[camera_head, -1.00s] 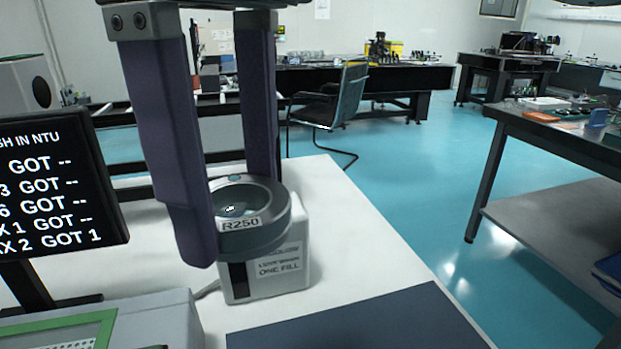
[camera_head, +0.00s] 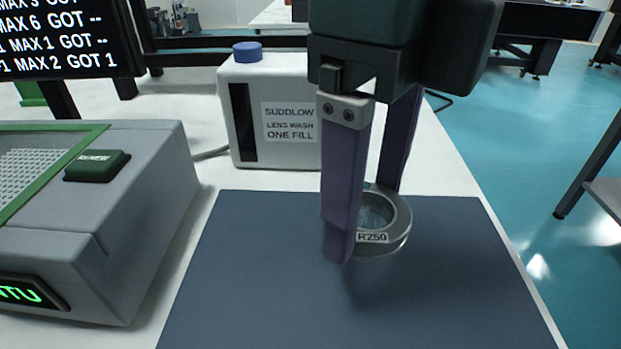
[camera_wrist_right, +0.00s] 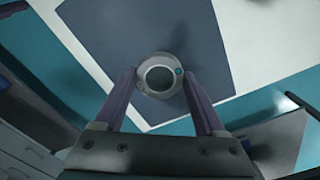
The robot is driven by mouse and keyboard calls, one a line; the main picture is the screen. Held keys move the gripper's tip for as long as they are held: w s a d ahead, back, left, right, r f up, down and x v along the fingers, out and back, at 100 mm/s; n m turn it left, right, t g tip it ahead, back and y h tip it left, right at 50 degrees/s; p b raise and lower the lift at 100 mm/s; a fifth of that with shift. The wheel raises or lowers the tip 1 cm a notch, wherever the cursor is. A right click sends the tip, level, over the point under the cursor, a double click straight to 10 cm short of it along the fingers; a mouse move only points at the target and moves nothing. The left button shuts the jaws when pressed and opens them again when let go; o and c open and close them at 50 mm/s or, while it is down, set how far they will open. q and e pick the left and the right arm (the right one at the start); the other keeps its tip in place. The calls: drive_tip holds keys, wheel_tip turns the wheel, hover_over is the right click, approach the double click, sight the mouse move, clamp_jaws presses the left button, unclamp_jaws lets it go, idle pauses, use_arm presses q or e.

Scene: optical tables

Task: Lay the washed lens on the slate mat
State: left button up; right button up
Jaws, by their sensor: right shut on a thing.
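The lens (camera_head: 384,222) is a round glass in a grey ring mount labelled R250. My right gripper (camera_head: 365,225) is shut on the mount, one purple finger on each side. The lens is over the far right part of the slate mat (camera_head: 270,270), a dark blue-grey sheet on the white table. A shadow lies on the mat below it, and the lens looks a little above the surface. In the right wrist view the lens (camera_wrist_right: 159,76) sits between the fingertips, with the mat (camera_wrist_right: 135,35) beyond it.
A white lens wash box (camera_head: 275,120) with a blue cap stands behind the mat. A grey instrument (camera_head: 110,220) with a green button stands left of it. A black screen (camera_head: 65,40) is at the back left. The table's right edge is close to the mat.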

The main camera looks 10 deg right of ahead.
sight(356, 276)
drive_tip(key=shift+f+b, duration=1.6)
drive_tip(key=shift+f, duration=1.35)
drive_tip(key=shift+f, duration=0.2)
drive_tip(key=o, duration=1.5)
drive_tip(key=shift+r, duration=0.5)
wheel_tip(356, 276, up, 11)
drive_tip(key=shift+f+p, duration=0.1)
drive_tip(key=shift+p, duration=0.7)
drive_tip(key=shift+r, duration=0.3)
